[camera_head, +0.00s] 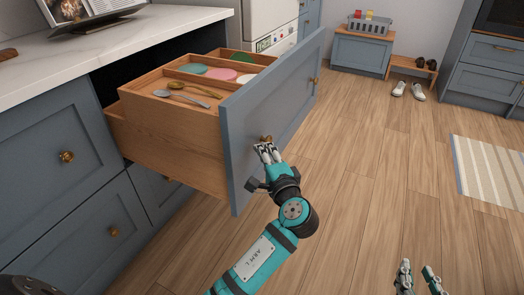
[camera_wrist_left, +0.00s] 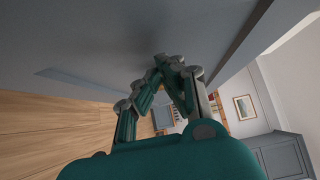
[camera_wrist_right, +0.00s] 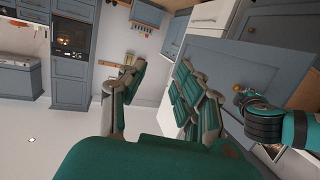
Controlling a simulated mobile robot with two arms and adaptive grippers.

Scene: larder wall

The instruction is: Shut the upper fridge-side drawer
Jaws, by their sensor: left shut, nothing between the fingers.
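The upper drawer is pulled well out; its blue-grey front (camera_head: 268,110) stands away from the cabinet, and its wooden box (camera_head: 165,140) is exposed. Two brass knobs sit on the front, a near one (camera_head: 266,139) and a far one (camera_head: 316,80). My left gripper (camera_head: 266,152) is shut and empty, its fingertips at the near knob, against or very close to the front; contact is unclear. In the left wrist view its fingers (camera_wrist_left: 170,62) meet close to the front (camera_wrist_left: 120,50). My right gripper (camera_head: 418,266) is open and empty, low over the floor; it also shows in the right wrist view (camera_wrist_right: 162,66).
The drawer holds spoons (camera_head: 188,94) and coloured discs (camera_head: 218,73). A marble counter (camera_head: 110,52) with a propped book (camera_head: 85,12) is at left. The white fridge (camera_head: 268,20) stands behind the drawer. Wood floor (camera_head: 370,150) to the right is clear up to a striped rug (camera_head: 492,170).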

